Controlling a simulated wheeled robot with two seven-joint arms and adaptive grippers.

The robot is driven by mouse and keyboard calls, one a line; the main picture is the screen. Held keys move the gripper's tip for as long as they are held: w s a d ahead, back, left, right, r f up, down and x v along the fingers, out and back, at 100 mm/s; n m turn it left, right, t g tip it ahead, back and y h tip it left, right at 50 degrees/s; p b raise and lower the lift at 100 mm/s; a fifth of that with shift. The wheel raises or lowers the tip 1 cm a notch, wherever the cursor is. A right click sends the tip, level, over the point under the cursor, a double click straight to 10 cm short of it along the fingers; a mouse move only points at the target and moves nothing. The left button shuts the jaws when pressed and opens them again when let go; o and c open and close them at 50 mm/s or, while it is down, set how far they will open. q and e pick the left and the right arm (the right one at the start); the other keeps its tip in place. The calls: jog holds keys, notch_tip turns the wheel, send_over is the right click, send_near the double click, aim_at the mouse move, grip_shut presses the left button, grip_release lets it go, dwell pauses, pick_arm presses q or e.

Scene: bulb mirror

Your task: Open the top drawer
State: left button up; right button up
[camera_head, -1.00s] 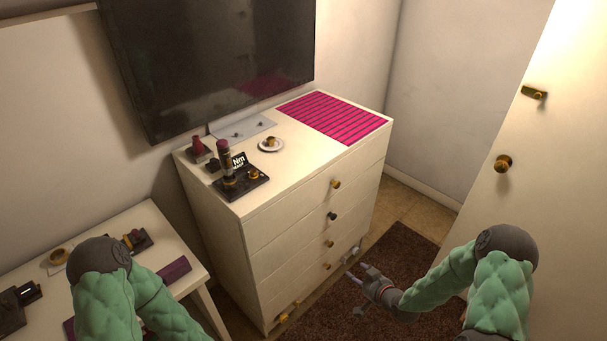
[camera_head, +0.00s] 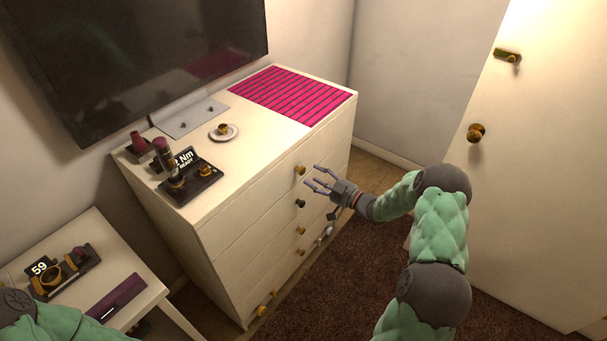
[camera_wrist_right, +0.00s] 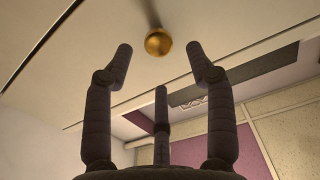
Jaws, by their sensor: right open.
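The white chest of drawers (camera_head: 215,232) stands in the middle of the head view. Its top drawer (camera_head: 262,198) is closed, with a round brass knob (camera_head: 300,170) on its front. My right gripper (camera_head: 316,181) is open and empty just in front of the drawer faces, close to the brass knob. In the right wrist view a brass knob (camera_wrist_right: 158,42) lies just beyond and between the spread fingertips (camera_wrist_right: 160,58), apart from them. My left gripper is not in view; only a green part of my left arm shows at the lower left.
A small white table (camera_head: 150,290) with several items stands at the left. A black device (camera_head: 190,185), a saucer (camera_head: 224,132) and a pink striped mat (camera_head: 290,94) are on the chest. A door (camera_head: 540,180) is at the right. A brown rug (camera_head: 330,290) covers the floor.

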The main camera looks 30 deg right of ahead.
aim_at(304, 171)
jog(key=shift+b+x, duration=0.55)
jog(key=shift+x, duration=1.95)
grip_shut()
